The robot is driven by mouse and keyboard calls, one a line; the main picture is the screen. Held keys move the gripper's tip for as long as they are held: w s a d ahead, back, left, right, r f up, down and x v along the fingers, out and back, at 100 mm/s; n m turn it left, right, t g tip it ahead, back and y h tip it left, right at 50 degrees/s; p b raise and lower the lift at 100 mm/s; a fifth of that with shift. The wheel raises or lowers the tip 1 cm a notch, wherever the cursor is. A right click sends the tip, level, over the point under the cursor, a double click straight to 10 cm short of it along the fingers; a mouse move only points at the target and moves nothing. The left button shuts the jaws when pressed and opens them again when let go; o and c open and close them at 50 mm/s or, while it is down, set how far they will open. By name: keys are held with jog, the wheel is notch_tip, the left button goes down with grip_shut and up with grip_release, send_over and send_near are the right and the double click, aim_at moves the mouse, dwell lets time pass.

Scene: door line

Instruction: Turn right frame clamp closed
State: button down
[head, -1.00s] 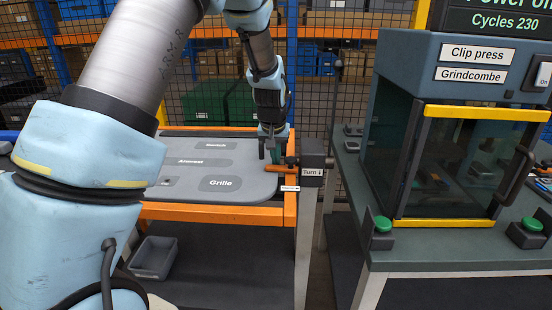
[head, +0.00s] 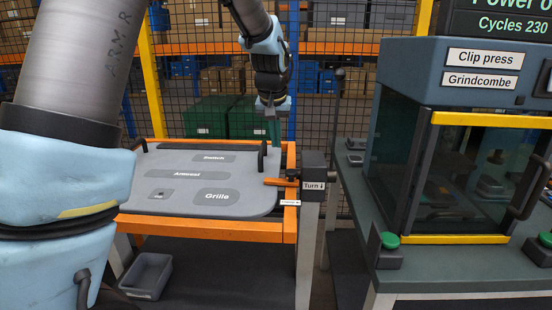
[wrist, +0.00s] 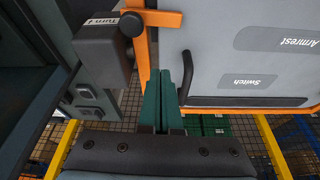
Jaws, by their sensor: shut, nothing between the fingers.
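The right frame clamp is an orange bar (head: 280,182) on a dark block marked "Turn" (head: 314,170), at the right side of the orange frame. The bar points left, over the edge of the grey panel (head: 250,205). In the wrist view, the bar (wrist: 158,18) lies across the frame rail beside a round black knob (wrist: 131,24). My gripper (wrist: 167,78) has its green fingers pressed together and empty, apart from the bar. In the head view, my gripper (head: 273,122) hangs above and behind the clamp; its fingertips blend into green crates behind.
A dark upright handle (head: 262,156) stands on the panel near the clamp; it shows close beside my fingers in the wrist view (wrist: 186,78). The clip press (head: 455,150) stands on a bench to the right. A mesh fence (head: 325,110) runs behind.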

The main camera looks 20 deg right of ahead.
aim_at(274, 179)
jog(key=x, duration=0.3)
jog(key=p+x, duration=0.1)
jog(key=x, duration=0.2)
jog(key=p+x, duration=0.1)
jog(key=x, duration=0.2)
jog(key=shift+w+f, duration=0.15)
jog(key=shift+w, duration=0.15)
jog(key=shift+s+f+p, duration=0.15)
jog(key=shift+s+p, duration=0.1)
jog(key=shift+p, duration=0.05)
jog(key=shift+s+a+p, duration=0.2)
jog(key=shift+s+a, duration=0.1)
jog(key=shift+s, duration=0.2)
jog(key=shift+s+a+p, duration=0.2)
jog(key=shift+s+a, duration=0.1)
jog(key=shift+s, duration=0.25)
jog(key=shift+s+a+f, duration=0.15)
jog(key=shift+s+a, duration=0.1)
jog(key=shift+s, duration=0.1)
jog(key=shift+s+a+b, duration=0.35)
jog(key=shift+s+a, duration=0.05)
jog(key=shift+s, duration=0.2)
jog(key=shift+f, duration=0.1)
